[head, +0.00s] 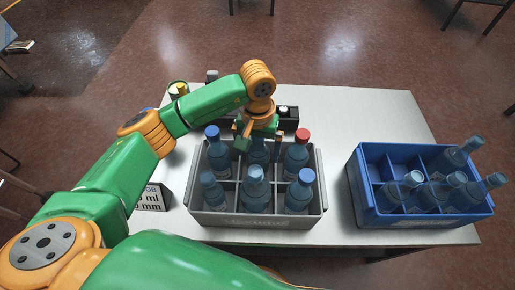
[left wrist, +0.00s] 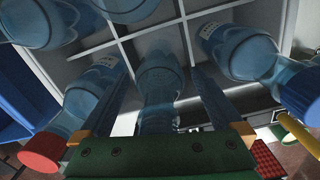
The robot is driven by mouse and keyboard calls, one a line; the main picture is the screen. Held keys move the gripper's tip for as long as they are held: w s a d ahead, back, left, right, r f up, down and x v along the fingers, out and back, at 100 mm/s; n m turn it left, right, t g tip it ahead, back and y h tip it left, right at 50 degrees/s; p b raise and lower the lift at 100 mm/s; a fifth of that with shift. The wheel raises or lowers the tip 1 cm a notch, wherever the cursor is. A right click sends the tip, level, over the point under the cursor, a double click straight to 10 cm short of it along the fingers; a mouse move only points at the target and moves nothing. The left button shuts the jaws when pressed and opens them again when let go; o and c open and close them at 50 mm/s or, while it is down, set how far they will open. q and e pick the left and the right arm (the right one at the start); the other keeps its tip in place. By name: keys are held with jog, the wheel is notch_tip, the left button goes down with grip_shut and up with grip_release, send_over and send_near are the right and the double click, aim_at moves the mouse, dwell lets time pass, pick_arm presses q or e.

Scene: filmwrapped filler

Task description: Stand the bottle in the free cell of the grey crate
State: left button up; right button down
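The grey crate (head: 258,221) stands on the table with two rows of three cells. A blue translucent bottle (head: 257,155) stands upright in its back middle cell; its top is hidden beneath my left gripper (head: 260,143). In the left wrist view the same bottle (left wrist: 159,80) is between the fingers of the gripper (left wrist: 160,85), which look spread with a gap on each side. Bottles stand in the other cells too, including a red-capped one (head: 299,150) at back right and a blue-capped one (head: 217,152) at back left. My right gripper is not in view.
A blue crate (head: 426,220) with several bottles stands to the right, with some empty cells. A printed sign (head: 150,197) is left of the grey crate. Small dark items (head: 288,115) lie behind it. The table (head: 360,110) is clear at the back right.

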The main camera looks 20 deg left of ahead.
pick_arm(q)
notch_tip(320, 180, up, 12)
jog(key=shift+w+r, duration=0.1)
jog(key=shift+r, duration=0.05)
dwell(0.5)
